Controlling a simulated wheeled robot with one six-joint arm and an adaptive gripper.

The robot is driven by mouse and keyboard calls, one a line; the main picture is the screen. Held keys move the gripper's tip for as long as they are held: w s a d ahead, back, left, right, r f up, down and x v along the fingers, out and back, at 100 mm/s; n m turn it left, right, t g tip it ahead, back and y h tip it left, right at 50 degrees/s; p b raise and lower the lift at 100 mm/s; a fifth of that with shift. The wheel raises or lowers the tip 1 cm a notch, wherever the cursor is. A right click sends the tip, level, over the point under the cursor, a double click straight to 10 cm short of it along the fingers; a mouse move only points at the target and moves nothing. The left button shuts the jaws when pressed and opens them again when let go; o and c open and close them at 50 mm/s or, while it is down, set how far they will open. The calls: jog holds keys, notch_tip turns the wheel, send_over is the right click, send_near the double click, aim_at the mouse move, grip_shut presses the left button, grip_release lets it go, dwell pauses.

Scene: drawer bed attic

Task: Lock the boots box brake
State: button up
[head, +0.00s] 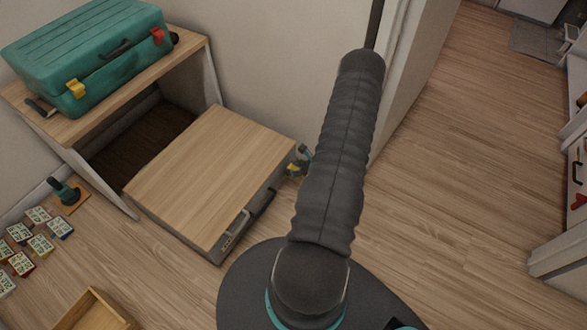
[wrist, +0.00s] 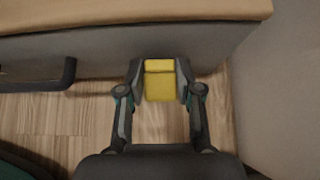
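The boots box, a low box with a light wooden top (head: 213,178) and a grey front, stands pulled out from under a wooden bench. A dark handle shows on its front in the wrist view (wrist: 38,80). The brake is a small yellow lever (wrist: 159,82) low at the box's front, near its right end. It shows small in the head view (head: 292,169). My gripper (wrist: 160,78) has one finger on each side of the yellow lever, which fills the gap between them; it appears shut on it. In the head view my arm hides part of my gripper.
A teal case (head: 90,57) with yellow and red latches lies on the bench (head: 135,95). Several cards (head: 40,244), a small tool on a wooden base (head: 68,198) and a wooden tray (head: 93,312) are on the floor at left.

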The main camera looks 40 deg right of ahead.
jog(key=shift+o, duration=1.4)
jog(key=shift+r, duration=0.1)
jog(key=v, duration=1.2)
